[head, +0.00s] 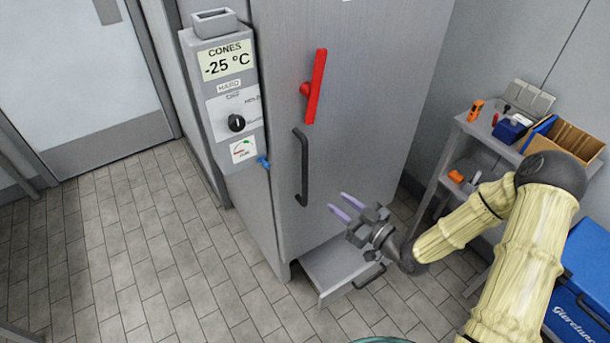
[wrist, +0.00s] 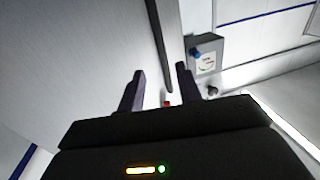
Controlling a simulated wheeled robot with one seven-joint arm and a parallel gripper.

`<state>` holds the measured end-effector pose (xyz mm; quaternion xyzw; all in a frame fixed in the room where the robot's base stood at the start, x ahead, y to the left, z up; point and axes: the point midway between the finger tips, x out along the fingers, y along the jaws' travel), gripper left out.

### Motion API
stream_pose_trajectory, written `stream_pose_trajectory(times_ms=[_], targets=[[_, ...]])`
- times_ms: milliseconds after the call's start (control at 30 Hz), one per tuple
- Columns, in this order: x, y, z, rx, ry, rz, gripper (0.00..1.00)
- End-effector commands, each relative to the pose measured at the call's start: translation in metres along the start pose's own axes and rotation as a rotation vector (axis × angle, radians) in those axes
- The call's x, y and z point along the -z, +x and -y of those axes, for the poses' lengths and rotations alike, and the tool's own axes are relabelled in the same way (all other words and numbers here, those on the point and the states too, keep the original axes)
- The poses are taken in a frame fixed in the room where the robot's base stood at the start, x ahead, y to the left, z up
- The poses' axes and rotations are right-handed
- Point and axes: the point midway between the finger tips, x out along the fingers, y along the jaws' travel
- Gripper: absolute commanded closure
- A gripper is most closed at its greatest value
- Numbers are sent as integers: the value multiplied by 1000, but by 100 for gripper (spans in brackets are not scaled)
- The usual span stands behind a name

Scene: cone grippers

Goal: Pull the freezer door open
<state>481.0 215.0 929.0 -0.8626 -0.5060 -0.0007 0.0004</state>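The grey freezer door (head: 340,120) stands upright and looks shut. Its black vertical bar handle (head: 301,165) is on the left part of the door. A red lever (head: 315,88) is above the handle, nearly upright with a slight tilt. My gripper (head: 342,208) is in front of the door, below and to the right of the handle, apart from it. Its two purple fingers are spread with nothing between them. In the wrist view, the handle (wrist: 160,45) runs down toward the gap between my open fingers (wrist: 160,85), beyond the tips.
A control panel (head: 232,110) with a dial and a blue tap stands left of the door. A low drawer (head: 340,268) sticks out at the freezer's foot. A shelf cart (head: 480,130) with boxes and a blue cooler (head: 580,295) stand right. The tiled floor at left is clear.

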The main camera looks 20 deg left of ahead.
Motion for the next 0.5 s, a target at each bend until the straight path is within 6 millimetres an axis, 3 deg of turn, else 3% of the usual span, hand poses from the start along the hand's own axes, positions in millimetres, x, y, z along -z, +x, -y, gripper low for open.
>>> stream_pose_trajectory(times_ms=[500], targets=[[2, 93, 0, 0, -1, 0, 65]])
